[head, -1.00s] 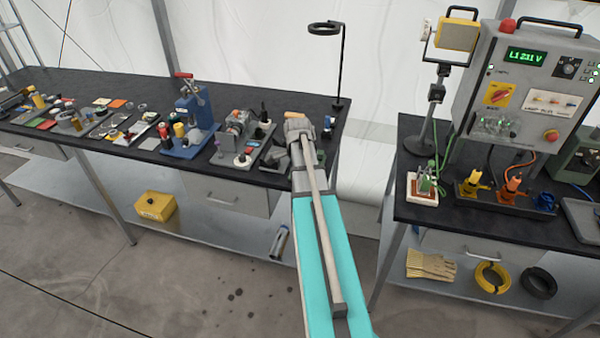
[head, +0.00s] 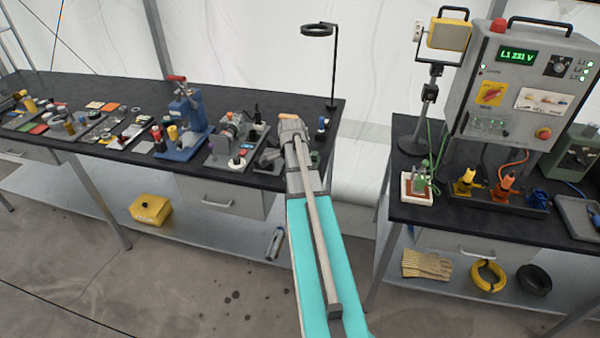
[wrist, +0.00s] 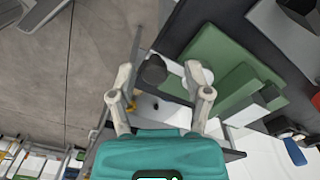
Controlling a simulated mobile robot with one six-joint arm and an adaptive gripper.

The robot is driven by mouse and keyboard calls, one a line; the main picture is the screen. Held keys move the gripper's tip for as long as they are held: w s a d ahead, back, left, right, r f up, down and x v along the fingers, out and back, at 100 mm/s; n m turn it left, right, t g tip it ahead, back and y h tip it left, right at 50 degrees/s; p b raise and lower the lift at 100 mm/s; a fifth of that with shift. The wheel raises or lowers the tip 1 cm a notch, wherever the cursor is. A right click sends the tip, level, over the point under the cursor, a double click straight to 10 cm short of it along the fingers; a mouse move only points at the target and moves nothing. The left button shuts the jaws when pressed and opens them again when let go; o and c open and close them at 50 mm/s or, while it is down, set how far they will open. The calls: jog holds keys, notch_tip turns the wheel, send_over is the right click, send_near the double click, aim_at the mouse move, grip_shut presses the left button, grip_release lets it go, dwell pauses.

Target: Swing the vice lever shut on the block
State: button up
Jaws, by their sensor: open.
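The vice shows in the wrist view as a green body (wrist: 215,58) with pale metal parts at its lower right. A dark round knob (wrist: 154,70), which looks like the end of the vice lever, lies between the fingers of my gripper (wrist: 159,74). The fingers are open, one on each side of the knob, with gaps visible; I cannot tell the depth between them. In the head view my arm hides most of the vice, and only a small green part (head: 316,158) shows at the bench's right end. I cannot clearly make out the block.
Left of my arm, a blue press (head: 184,122) and a grey motor unit (head: 228,140) stand on the dark bench. A black ring stand (head: 334,70) rises at its back right corner. A gap separates it from the right table with a control box (head: 525,85).

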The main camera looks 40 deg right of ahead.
jog(key=shift+a, duration=0.35)
jog(key=c, duration=0.4)
jog(key=a+n, duration=0.1)
jog(key=a, duration=0.1)
jog(key=a+n, duration=0.1)
jog(key=a, duration=0.1)
jog(key=a+n, duration=0.1)
jog(key=a, duration=0.1)
jog(key=shift+w+a+n, duration=0.3)
jog(key=shift+w+n, duration=0.1)
grip_shut()
jog(key=s+a+n, duration=0.2)
jog(key=a+n, duration=0.7)
jog(key=a, duration=0.6)
jog(key=s+a+n, duration=0.3)
jog(key=a+n, duration=0.7)
jog(key=a, duration=0.4)
jog(key=shift+a, duration=0.35)
jog(key=shift+d, duration=0.15)
